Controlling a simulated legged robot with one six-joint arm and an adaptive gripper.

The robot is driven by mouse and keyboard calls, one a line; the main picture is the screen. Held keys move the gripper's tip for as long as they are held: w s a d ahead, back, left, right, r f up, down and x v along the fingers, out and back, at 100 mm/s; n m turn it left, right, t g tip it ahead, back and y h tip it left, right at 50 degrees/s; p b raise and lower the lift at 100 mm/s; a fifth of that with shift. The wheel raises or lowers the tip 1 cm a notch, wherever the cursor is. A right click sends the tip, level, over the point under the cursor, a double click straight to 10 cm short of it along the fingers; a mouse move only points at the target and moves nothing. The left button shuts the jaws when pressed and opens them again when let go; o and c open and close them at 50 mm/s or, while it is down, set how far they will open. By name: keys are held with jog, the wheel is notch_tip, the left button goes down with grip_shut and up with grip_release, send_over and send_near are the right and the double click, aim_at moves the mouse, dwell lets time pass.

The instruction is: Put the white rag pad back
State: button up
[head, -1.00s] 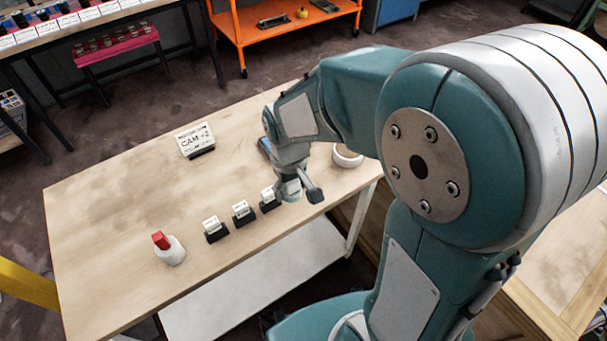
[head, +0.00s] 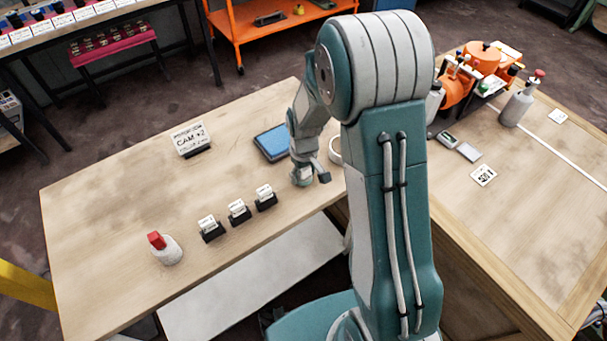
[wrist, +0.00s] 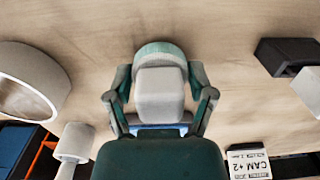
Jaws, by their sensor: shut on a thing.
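The white rag pad (wrist: 160,94) is a pale block between the fingers of my gripper (wrist: 160,100) in the wrist view. My gripper is shut on it. In the head view my gripper (head: 303,180) points down over the wooden table, right of the row of small black card holders. The pad cannot be made out clearly there. A blue tray (head: 273,140) lies just behind and left of my gripper; a strip of blue (wrist: 158,131) shows behind the fingers in the wrist view. Whether the pad touches the table is unclear.
A white ring-shaped dish (head: 335,150) stands close right of my gripper, partly hidden by my arm. The left middle is clear.

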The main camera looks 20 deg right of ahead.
jog(key=shift+f, duration=0.4)
jog(key=o, duration=1)
jog(key=shift+a, duration=0.1)
jog(key=shift+c, duration=0.2)
jog(key=shift+r, duration=0.1)
notch_tip(320, 180, up, 12)
jog(key=shift+r, duration=0.1)
jog(key=s+r+m+t, duration=0.1)
jog(key=s+r+t, duration=0.1)
jog(key=s+r, duration=0.6)
jog(key=s+r+m+t, duration=0.2)
jog(key=s+r, duration=0.5)
jog(key=s, duration=0.6)
jog(key=shift+r+m+t, duration=0.3)
jog(key=shift+r+t, duration=0.05)
jog(key=shift+t, duration=0.45)
jog(key=shift+w, duration=0.1)
